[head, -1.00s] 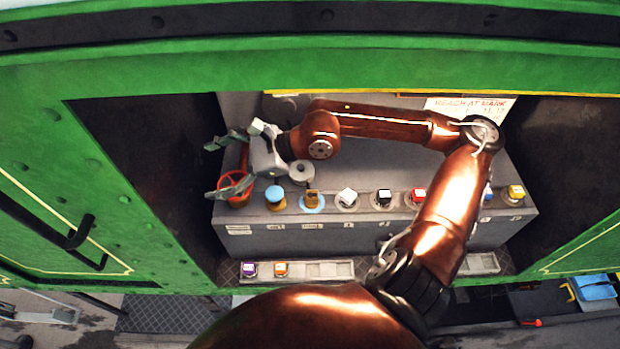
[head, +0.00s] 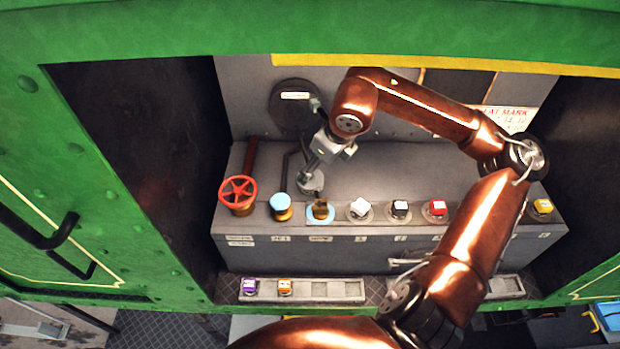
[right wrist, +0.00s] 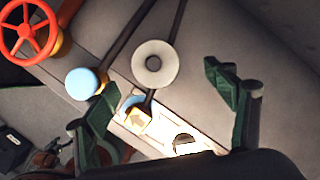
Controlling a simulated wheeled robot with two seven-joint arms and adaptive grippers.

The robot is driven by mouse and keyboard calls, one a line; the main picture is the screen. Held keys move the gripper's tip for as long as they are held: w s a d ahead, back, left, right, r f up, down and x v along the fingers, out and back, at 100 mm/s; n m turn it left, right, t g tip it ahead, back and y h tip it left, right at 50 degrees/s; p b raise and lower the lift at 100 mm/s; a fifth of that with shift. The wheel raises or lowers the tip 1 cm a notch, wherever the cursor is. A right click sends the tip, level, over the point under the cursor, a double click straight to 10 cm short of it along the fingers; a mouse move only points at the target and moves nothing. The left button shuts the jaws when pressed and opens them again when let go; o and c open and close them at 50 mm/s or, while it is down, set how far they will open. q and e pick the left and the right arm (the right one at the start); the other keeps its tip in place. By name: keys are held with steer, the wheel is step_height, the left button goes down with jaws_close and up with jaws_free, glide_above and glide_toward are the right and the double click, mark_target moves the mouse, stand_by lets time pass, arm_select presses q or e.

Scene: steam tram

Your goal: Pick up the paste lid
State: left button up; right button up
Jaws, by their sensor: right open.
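A pale grey round disc with a small knob in its middle (right wrist: 154,64), which looks like the paste lid, lies on the grey bench top. In the head view the disc (head: 311,184) is partly covered by my right gripper (head: 309,170), which is above it and tilted down. In the right wrist view my right gripper (right wrist: 160,85) has its green fingers wide apart, with nothing between them in contact. The disc is seen beyond the fingertips, closer to the upper middle. My left gripper does not show.
A red valve wheel (head: 238,191), a blue-topped post (head: 281,204) and a brass piece on a blue ring (head: 320,209) stand along the bench's front. White, black, red and yellow (head: 542,206) cubes sit further right. A low tray (head: 330,289) lies in front.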

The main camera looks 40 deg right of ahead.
steer(key=x, duration=0.4)
steer(key=p+x, duration=0.1)
steer(key=x, duration=0.1)
steer(key=shift+a+f, duration=0.1)
steer(key=shift+a, duration=0.3)
steer(key=shift+s, duration=0.1)
steer(key=shift+c, duration=0.3)
steer(key=c, duration=0.7)
steer(key=shift+c, duration=0.4)
